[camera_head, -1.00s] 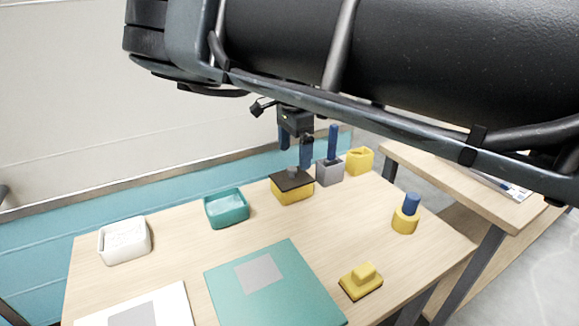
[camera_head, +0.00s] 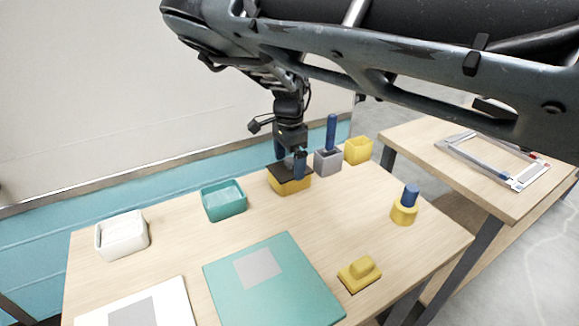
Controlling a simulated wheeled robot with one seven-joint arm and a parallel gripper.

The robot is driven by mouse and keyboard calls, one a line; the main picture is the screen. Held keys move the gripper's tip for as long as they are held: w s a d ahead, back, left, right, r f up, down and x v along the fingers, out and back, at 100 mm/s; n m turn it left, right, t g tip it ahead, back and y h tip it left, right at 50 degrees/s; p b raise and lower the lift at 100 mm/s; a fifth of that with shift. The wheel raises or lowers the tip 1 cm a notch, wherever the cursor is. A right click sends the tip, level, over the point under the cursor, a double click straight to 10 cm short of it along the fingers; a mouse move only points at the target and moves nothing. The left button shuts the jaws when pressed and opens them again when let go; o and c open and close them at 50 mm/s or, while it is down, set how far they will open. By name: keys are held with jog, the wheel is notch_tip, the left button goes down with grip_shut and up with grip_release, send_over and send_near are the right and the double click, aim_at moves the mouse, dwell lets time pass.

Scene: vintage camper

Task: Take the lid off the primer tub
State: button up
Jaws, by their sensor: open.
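A yellow tub (camera_head: 291,186) with a dark brown lid (camera_head: 289,174) stands toward the back of the wooden table; it appears to be the primer tub. The lid sits on the tub, and its small grey knob (camera_head: 290,161) is partly hidden by my gripper. My gripper (camera_head: 289,171) points down over the lid, open, with its blue fingers on either side of the knob. I cannot tell whether the fingers touch the lid.
A grey holder (camera_head: 327,163) with a blue upright handle stands close right of the tub, beside a yellow container (camera_head: 358,150). A teal tray (camera_head: 223,201) is to the left, a white tray (camera_head: 122,237) farther left.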

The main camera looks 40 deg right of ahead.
jog(key=shift+c, duration=0.5)
jog(key=c, duration=0.6)
